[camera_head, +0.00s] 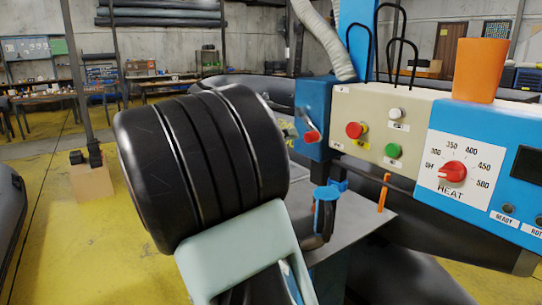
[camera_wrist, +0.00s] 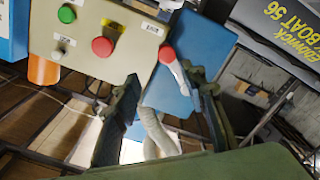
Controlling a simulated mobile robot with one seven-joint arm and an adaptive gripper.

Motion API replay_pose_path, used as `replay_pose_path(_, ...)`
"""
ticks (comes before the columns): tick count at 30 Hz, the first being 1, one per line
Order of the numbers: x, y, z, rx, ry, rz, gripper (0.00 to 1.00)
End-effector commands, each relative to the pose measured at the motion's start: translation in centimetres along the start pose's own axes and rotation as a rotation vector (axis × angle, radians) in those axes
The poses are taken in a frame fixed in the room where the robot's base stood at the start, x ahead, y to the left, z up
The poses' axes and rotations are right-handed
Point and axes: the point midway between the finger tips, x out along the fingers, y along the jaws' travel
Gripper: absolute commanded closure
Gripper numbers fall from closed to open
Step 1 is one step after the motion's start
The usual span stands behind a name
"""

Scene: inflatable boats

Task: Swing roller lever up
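The roller lever (camera_head: 311,136) is a short pale rod with a red knob, on the side of a blue box (camera_head: 313,98) at the left end of the control panel. In the head view it slants down from its pivot, knob lowest. The wrist view looks turned over; there the lever (camera_wrist: 170,58) shows between and past the fingertips. My gripper (camera_wrist: 163,77) is open, its two dark fingers on either side of the lever in the picture. I see no clear contact. My arm hides most of the gripper in the head view.
The cream panel (camera_head: 345,115) carries red, green and white buttons close to the lever. To its right is a blue heat box (camera_head: 480,150) with a red dial and an orange cup (camera_head: 482,70) on top. A grey hose (camera_head: 325,35) rises above the blue box.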

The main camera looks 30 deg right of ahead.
Motion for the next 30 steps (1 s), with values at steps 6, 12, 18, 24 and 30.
replay_pose_path(6, 0.6, -1.3, 0.7, -0.066, 0.003, 0.007, 0.61)
replay_pose_path(12, 4.0, -1.2, 0.7, -0.064, 0.001, 0.008, 0.61)
replay_pose_path(18, 7.7, -1.2, 0.6, -0.063, 0.002, 0.007, 0.61)
replay_pose_path(24, 10.0, -1.2, 0.6, -0.062, 0.003, 0.005, 0.61)
replay_pose_path(30, 10.7, -1.3, 0.6, -0.061, 0.004, 0.004, 0.61)
